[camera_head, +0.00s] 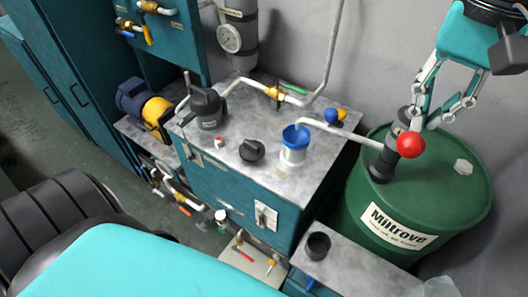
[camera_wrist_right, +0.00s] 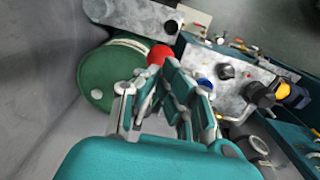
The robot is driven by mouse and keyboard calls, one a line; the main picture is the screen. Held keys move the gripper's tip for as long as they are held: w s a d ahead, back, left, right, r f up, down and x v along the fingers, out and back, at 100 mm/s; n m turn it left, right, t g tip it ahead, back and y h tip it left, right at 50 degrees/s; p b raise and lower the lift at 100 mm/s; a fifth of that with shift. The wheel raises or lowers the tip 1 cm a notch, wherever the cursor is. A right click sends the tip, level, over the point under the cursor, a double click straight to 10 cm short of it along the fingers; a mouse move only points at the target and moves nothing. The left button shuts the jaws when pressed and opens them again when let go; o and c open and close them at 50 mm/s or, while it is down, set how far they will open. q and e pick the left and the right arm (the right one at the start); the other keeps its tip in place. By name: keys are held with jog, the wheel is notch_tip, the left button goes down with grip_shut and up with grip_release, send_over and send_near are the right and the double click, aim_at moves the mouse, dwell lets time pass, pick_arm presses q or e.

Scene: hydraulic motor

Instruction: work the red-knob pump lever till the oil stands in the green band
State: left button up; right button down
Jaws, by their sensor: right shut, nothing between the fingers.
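The red knob (camera_head: 411,145) shows at the pump (camera_head: 384,162) on top of the green drum (camera_head: 390,205). In the right wrist view the red knob (camera_wrist_right: 158,54) lies just beyond the fingers, beside the drum (camera_wrist_right: 108,76). My right gripper (camera_head: 426,122) is shut and empty, just above and right of the knob in the head view. I cannot tell whether it touches the knob or lever. A pale pipe runs from the pump to a white container with a blue rim (camera_head: 294,153) on the bench. No green band or oil level can be made out. My left gripper is not in view.
The teal bench (camera_head: 228,188) carries a dark motor-like unit (camera_head: 207,108), a black knob (camera_head: 251,151) and brass-fitted pipes. A low shelf with a black cup (camera_head: 317,245) stands in front of the drum. A grey wall is close behind the drum.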

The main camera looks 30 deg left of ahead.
dwell(0.3)
notch_tip(320, 180, down, 15)
jog(key=b, duration=1.1)
notch_tip(320, 180, up, 15)
jog(key=p, duration=1.1)
jog(key=shift+r, duration=0.1)
jog(key=shift+f, duration=0.25)
